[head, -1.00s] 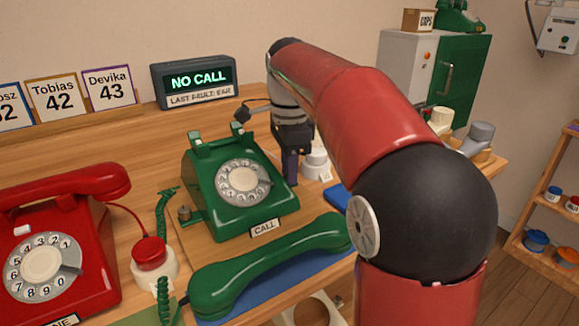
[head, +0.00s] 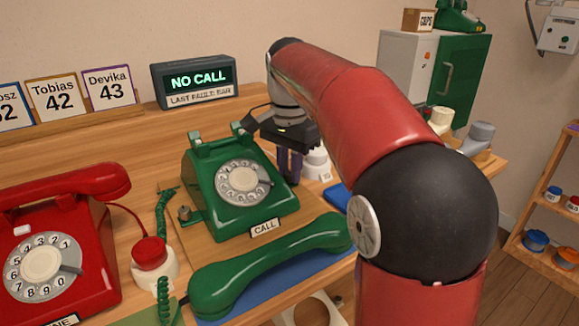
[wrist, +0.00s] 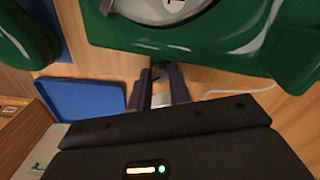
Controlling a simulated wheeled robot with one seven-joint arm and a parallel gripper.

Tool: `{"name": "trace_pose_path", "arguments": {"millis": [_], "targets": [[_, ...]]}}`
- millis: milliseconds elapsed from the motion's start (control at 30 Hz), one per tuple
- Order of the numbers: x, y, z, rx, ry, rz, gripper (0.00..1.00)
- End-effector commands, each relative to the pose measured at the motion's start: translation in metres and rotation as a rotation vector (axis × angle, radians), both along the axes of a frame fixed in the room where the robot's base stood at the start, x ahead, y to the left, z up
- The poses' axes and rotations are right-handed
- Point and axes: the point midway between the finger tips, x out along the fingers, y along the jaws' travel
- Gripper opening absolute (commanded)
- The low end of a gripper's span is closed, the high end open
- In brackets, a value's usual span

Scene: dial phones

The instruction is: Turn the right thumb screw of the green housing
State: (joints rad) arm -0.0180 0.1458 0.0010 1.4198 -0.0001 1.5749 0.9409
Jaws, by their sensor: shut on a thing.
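The green phone housing (head: 228,187) with its grey dial stands on the wooden table in the head view. Its side also shows along the top of the wrist view (wrist: 215,42). The left thumb screw (head: 184,214) is a small brassy knob at the housing's left side. My gripper (head: 290,180) points down close beside the housing's right side. In the wrist view its fingers are shut on a small dark knob, the right thumb screw (wrist: 158,70), at the housing's side. The fingers hide most of this screw, and the head view does not show it.
The green handset (head: 270,262) lies in front of the housing. A blue tray (wrist: 85,97) and a white cable (wrist: 240,91) lie near my fingers. White pieces (head: 318,163) stand just right of my gripper. A red phone (head: 62,245) and red button (head: 149,253) are left.

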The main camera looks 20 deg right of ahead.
Motion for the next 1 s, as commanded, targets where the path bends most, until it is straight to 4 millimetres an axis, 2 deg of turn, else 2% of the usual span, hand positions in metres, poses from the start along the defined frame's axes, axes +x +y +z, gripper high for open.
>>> {"name": "trace_pose_path", "arguments": {"millis": [1000], "targets": [[0.0002,-0.0001,0.0002,-0.001,-0.001,0.965,0.0]]}}
